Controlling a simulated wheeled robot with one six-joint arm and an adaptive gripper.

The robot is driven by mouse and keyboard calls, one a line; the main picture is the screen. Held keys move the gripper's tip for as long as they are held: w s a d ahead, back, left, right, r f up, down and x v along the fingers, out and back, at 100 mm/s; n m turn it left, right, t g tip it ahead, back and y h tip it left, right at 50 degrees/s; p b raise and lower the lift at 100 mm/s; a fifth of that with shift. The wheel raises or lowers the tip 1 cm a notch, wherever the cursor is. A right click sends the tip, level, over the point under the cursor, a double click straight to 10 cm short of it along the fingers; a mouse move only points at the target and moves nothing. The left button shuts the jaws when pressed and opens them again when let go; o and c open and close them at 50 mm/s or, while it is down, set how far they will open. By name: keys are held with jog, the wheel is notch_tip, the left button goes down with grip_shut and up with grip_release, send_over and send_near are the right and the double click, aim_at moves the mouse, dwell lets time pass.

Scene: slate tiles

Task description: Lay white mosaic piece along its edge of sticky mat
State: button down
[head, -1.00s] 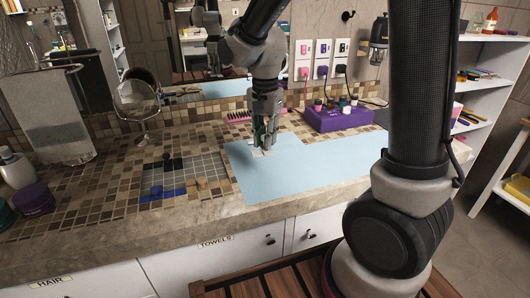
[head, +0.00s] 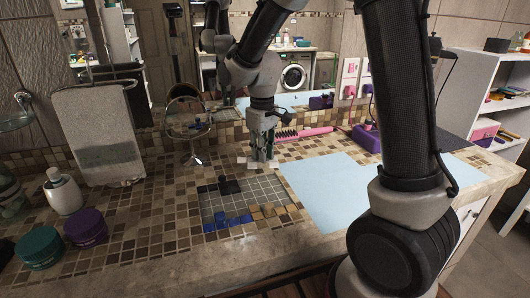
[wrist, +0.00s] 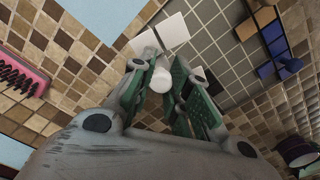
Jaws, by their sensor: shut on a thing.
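The sticky mat is a dark grey gridded square (head: 262,190) on the tiled counter; it also shows in the wrist view (wrist: 222,42). My gripper (head: 262,155) is just beyond the mat's far edge, low over the counter. In the wrist view my gripper (wrist: 165,82) is shut around a white knob-like part, apparently of the white mosaic piece (wrist: 147,44). White flat squares (wrist: 173,31) show just past the fingertips, by the mat's edge. Whether the held piece touches the counter, I cannot tell.
Blue pieces (head: 228,221) and tan pieces (head: 270,211) line the mat's near edge. A black piece (head: 229,185) sits at its far left. A light blue sheet (head: 325,185) lies right.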

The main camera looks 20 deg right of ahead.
aim_at(262, 179)
jog(key=n, duration=0.3)
jog(key=shift+w+a, duration=0.1)
jog(key=shift+f, duration=2.85)
jog(key=shift+f, duration=0.6)
jog(key=c, duration=1.3)
grip_release()
notch_tip(262, 179, up, 12)
jog(key=shift+r, duration=0.1)
